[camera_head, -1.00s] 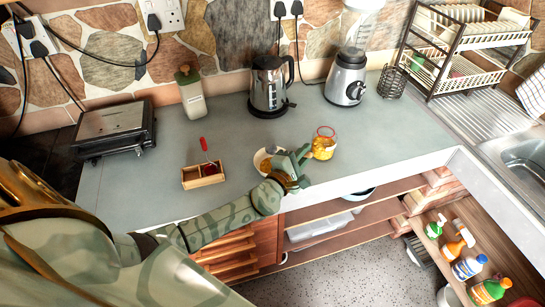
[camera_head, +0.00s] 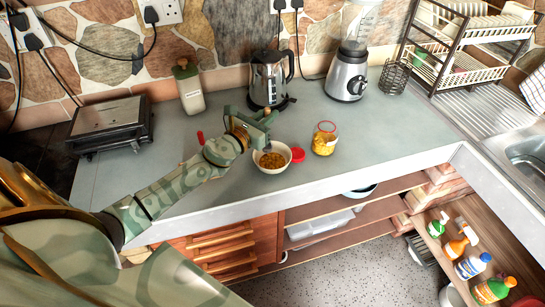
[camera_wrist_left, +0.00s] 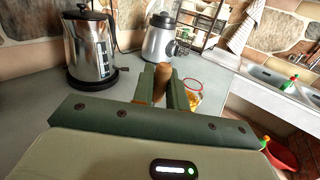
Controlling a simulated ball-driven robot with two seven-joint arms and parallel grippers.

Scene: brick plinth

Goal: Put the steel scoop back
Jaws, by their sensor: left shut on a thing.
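My left gripper (camera_head: 264,118) is over the counter, just above and behind a white bowl (camera_head: 288,165) of brown-yellow bits. In the left wrist view its fingers are shut on a brown wooden handle (camera_wrist_left: 161,80), which I take for the steel scoop's. The scoop's steel end is not clear; a small grey piece shows under the fingers, near the bowl's back rim. A wooden box seen earlier on the counter is hidden behind my left arm; only a red handle (camera_head: 200,137) shows above it. My right gripper is not in view.
A glass jar (camera_head: 324,140) with yellow contents stands right of the bowl, a red lid (camera_head: 298,155) between them. A kettle (camera_head: 268,80), a blender (camera_head: 347,77) and a canister (camera_head: 189,90) stand behind. A grill (camera_head: 110,125) is at left.

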